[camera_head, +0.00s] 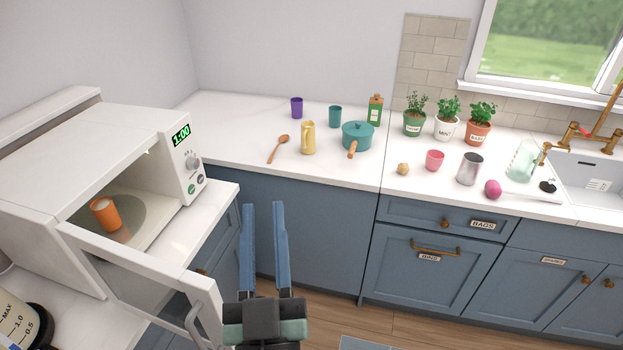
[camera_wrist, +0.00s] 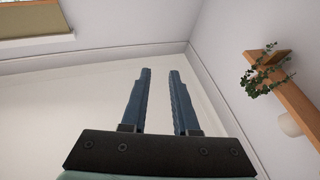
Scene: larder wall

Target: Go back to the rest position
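My gripper (camera_head: 265,236) is in the lower middle of the head view, in front of the blue cabinets and right of the open microwave door. Its two blue fingers stand apart with nothing between them. The wrist view also shows the gripper (camera_wrist: 158,72) open and empty, with wall and ceiling behind it. The microwave (camera_head: 110,160) is at left with its door (camera_head: 150,280) hanging open. An orange cup (camera_head: 106,216) with pale contents stands inside on the turntable.
The counter (camera_head: 235,115) holds a wooden spoon (camera_head: 278,148), a yellow jug (camera_head: 308,138), a teal pot (camera_head: 357,135), potted herbs (camera_head: 447,122) and a steel cup (camera_head: 469,168). A sink (camera_head: 595,180) is at right. The open microwave door lies close to my gripper's left. A shelf (camera_wrist: 285,95) shows in the wrist view.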

